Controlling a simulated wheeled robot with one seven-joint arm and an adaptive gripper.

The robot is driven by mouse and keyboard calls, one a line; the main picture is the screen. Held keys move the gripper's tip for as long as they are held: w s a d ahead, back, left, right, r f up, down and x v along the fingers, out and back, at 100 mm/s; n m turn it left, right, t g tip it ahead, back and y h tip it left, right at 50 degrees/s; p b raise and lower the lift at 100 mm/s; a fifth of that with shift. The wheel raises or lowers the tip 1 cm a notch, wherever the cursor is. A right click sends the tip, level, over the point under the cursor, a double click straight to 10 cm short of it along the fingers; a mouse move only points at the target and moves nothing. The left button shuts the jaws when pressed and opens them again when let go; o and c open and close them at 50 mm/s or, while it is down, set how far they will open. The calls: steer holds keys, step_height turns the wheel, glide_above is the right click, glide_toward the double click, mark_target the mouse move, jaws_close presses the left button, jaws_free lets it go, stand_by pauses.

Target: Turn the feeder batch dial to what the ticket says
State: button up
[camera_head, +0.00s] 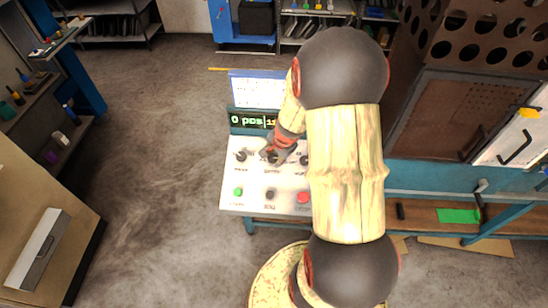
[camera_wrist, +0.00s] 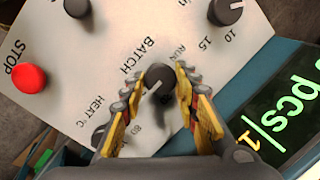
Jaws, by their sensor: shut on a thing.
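The feeder's white panel (camera_head: 251,181) carries a row of dark dials with push buttons in front. The dial beside the word BATCH (camera_wrist: 157,76) is dark and round, with a pale pointer line. My gripper (camera_wrist: 155,84) is shut on this dial, its ridged fingertips on either side. In the head view my gripper (camera_head: 277,153) reaches down onto the middle dial and mostly hides it. The green display (camera_head: 251,120) reads "0 pcs|1" and is partly covered by my arm. A pale sheet or screen (camera_head: 257,92) stands behind the display; its writing is too small to read.
Another dial (camera_wrist: 228,10) with marks 10 and 15 sits close by. A red STOP button (camera_wrist: 30,78) and a green button (camera_head: 238,191) are on the panel. A perforated brown cabinet (camera_head: 448,120) stands at right.

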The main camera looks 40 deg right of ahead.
stand_by(0.5)
steer(key=o, duration=1.2)
steer(key=shift+c, duration=0.2)
steer(key=v, duration=1.2)
steer(key=shift+w, duration=0.1)
